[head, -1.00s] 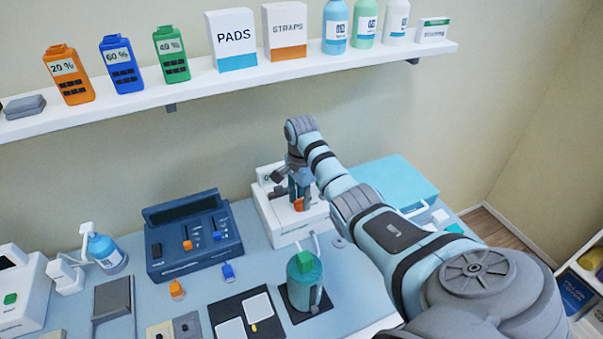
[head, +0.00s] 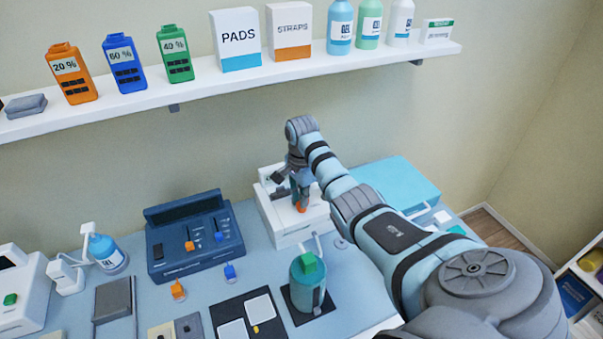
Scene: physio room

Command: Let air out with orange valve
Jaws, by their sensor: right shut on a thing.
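The orange valve (head: 302,208) is on the white box-shaped unit (head: 283,232) at the back of the table, below the shelf. Only a small part of it shows under my fingers. My right gripper (head: 301,198) points down from above and is shut on the orange valve. My own wrist and fingers hide part of the unit's top. My left gripper is out of view.
A teal canister with a green top (head: 308,285) stands in front of the unit. A dark blue console (head: 195,240) is to its left and a light blue case (head: 395,182) to its right. The shelf (head: 215,92) with bottles and boxes runs above.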

